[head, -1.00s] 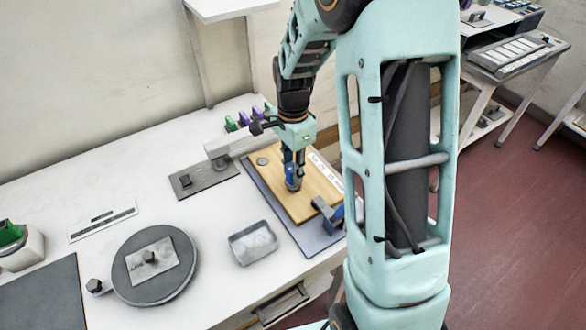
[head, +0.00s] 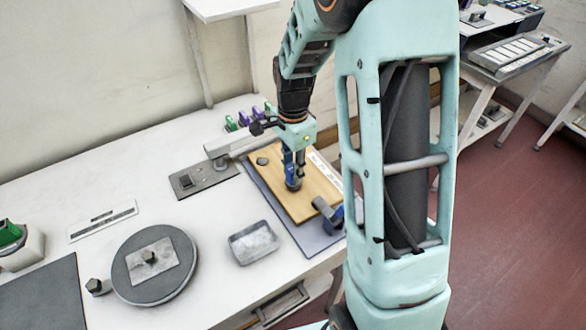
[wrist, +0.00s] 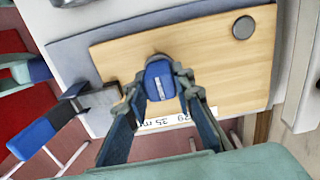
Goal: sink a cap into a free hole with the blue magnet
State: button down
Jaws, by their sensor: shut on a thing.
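My gripper (head: 293,178) is shut on the blue magnet (wrist: 160,80), low over the wooden board (head: 315,185). In the wrist view the magnet sits between both fingertips, in front of the board (wrist: 200,60). I cannot tell whether its lower end touches the board or has a cap under it. One dark round cap (wrist: 243,27) shows near a corner of the board, apart from the gripper; it also shows in the head view (head: 262,161). I cannot tell whether it is flush or raised. No open hole is clearly visible; the gripper hides part of the board.
A blue-handled clamp (head: 330,213) grips the board's near edge; its handle (wrist: 40,130) sticks out in the wrist view. A grey metal tray (head: 253,242) and a round turntable (head: 152,265) stand to the left. Green and purple items (head: 245,118) stand behind the board.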

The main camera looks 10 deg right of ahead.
jog(key=shift+f+b, duration=0.6)
jog(key=shift+f, duration=0.25)
dwell(1.4)
jog(key=shift+d, duration=0.2)
jog(key=shift+r, duration=0.15)
dwell(0.3)
jog(key=shift+r+p, duration=2.55)
jog(key=shift+r, duration=0.9)
